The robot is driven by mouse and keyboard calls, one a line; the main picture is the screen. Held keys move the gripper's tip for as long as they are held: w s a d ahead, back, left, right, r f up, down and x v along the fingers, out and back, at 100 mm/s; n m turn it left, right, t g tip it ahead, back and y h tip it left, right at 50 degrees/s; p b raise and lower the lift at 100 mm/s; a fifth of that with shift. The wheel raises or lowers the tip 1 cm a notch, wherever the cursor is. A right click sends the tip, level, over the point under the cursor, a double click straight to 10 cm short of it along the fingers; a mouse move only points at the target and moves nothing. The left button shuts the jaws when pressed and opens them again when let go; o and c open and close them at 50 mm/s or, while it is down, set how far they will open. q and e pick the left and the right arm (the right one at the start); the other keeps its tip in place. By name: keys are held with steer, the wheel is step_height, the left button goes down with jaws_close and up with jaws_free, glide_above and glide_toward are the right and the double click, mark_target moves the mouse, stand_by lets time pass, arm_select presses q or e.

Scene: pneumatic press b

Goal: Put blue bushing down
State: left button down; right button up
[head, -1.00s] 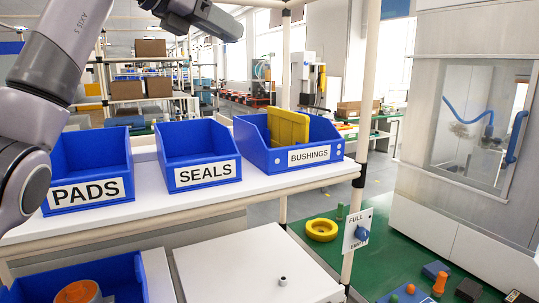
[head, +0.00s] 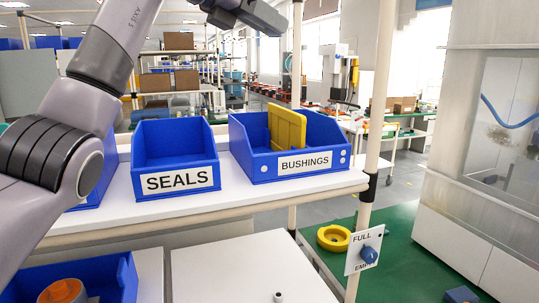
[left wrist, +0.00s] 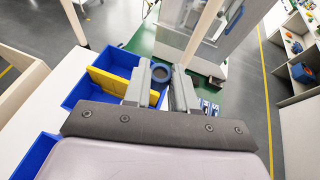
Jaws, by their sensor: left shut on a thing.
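The blue bushing (left wrist: 161,73) is a dark blue ring between the fingertips of my left gripper (left wrist: 160,88) in the left wrist view. My left gripper is shut on it. In the head view my left gripper (head: 245,14) is at the top edge, partly cut off, and I cannot make out the bushing there. The blue BUSHINGS bin (head: 252,160) stands on the white shelf, with a yellow divider (head: 287,130) in it. In the left wrist view the bin (left wrist: 85,88) lies left of the fingers, and the bushing appears beyond its right side.
The blue SEALS bin (head: 177,163) stands left of the BUSHINGS bin. Another blue bin is mostly hidden by my left arm. A post with a FULL/EMPTY sign (head: 366,248) rises at the shelf's right end. A yellow ring (head: 334,238) lies on the green surface beyond.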

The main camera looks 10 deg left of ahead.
arm_select(q)
step_height(320, 180, down, 20)
steer(key=shift+r, duration=0.1)
stand_by(0.7)
steer(key=shift+f, duration=0.2)
steer(key=shift+f+b, duration=0.3)
steer(key=shift+f, duration=0.1)
steer(key=c, duration=1.2)
jaws_free()
steer(key=shift+r, duration=0.1)
